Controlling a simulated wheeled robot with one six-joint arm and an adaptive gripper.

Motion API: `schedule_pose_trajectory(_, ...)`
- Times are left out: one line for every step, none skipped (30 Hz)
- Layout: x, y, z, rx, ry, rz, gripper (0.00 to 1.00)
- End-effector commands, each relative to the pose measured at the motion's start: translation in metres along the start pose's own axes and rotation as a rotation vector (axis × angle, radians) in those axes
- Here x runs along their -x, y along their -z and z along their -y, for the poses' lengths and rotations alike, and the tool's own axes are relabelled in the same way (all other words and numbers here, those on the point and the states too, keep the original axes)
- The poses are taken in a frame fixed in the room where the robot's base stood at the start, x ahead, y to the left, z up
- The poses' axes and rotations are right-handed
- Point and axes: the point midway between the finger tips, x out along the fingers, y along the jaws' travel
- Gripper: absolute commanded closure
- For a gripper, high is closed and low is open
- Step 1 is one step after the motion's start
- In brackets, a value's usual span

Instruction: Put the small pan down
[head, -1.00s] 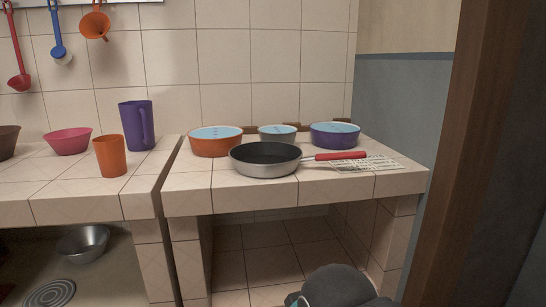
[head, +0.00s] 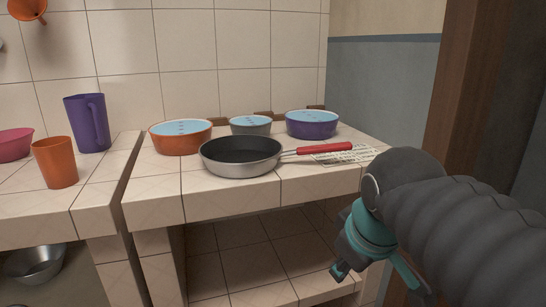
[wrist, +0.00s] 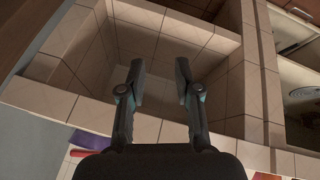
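The small pan (head: 240,155), dark inside with a grey metal outside and a red handle (head: 325,149), rests upright on the right tiled counter. Its handle points right, over a white slotted utensil (head: 350,157). My gripper (head: 340,271) is in front of the counter, below its top and apart from the pan. The wrist view shows my gripper (wrist: 160,78) open, with nothing between its fingers. The pan's bowl cannot be made out in the wrist view.
Orange (head: 181,137), grey (head: 250,125) and purple (head: 312,124) bowls with blue tops stand behind the pan. An orange cup (head: 55,162) and purple jug (head: 88,123) stand on the left counter. A brown wooden post (head: 470,90) is at right. The counter front edge is bare.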

Motion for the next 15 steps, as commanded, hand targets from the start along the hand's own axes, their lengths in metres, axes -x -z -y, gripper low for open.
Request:
schedule_pose_trajectory(0.012, 0.026, -0.008, 0.132, -0.001, 0.000, 0.67)
schedule_pose_trajectory(0.020, 0.038, -0.011, 0.213, -0.001, 0.002, 0.67)
schedule_pose_trajectory(0.030, 0.055, -0.016, 0.320, -0.002, 0.004, 0.67)
schedule_pose_trajectory(0.036, 0.068, -0.020, 0.400, -0.003, 0.007, 0.67)
schedule_pose_trajectory(0.043, 0.080, -0.023, 0.479, -0.005, 0.009, 0.67)
schedule_pose_trajectory(0.052, 0.097, -0.026, 0.585, -0.005, 0.011, 0.67)
schedule_pose_trajectory(0.059, 0.109, -0.028, 0.663, -0.007, 0.013, 0.67)
schedule_pose_trajectory(0.065, 0.121, -0.030, 0.742, -0.009, 0.015, 0.67)
schedule_pose_trajectory(0.073, 0.136, -0.032, 0.846, -0.010, 0.018, 0.67)
schedule_pose_trajectory(0.080, 0.148, -0.033, 0.924, -0.010, 0.020, 0.67)
schedule_pose_trajectory(0.085, 0.159, -0.034, 1.001, -0.011, 0.023, 0.67)
schedule_pose_trajectory(0.092, 0.173, -0.035, 1.102, -0.013, 0.026, 0.67)
schedule_pose_trajectory(0.098, 0.184, -0.035, 1.175, -0.013, 0.027, 0.67)
schedule_pose_trajectory(0.102, 0.193, -0.035, 1.245, -0.014, 0.030, 0.67)
schedule_pose_trajectory(0.108, 0.205, -0.034, 1.335, -0.016, 0.033, 0.67)
